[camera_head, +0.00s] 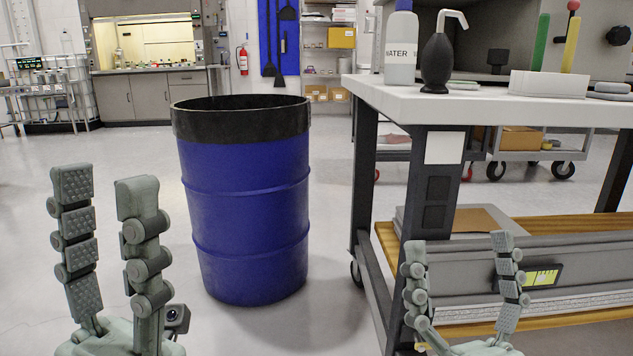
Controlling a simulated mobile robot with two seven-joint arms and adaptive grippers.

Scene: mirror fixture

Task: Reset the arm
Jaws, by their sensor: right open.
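My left gripper (106,190) is at the lower left in the head view. Its two padded fingers point up and stand apart, with nothing between them. My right gripper (458,252) is at the lower right, in front of the workbench's lower shelf. Its two fingers also point up, wide apart and empty. The upper arm links are out of the picture, and only part of each gripper's palm shows at the bottom edge.
A blue drum (246,210) with a black rim stands on the floor between my grippers. A white-topped workbench (480,108) is at the right, bearing a water bottle (401,50), a black air blower (438,63) and a white block (548,84). Floor is open at the left.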

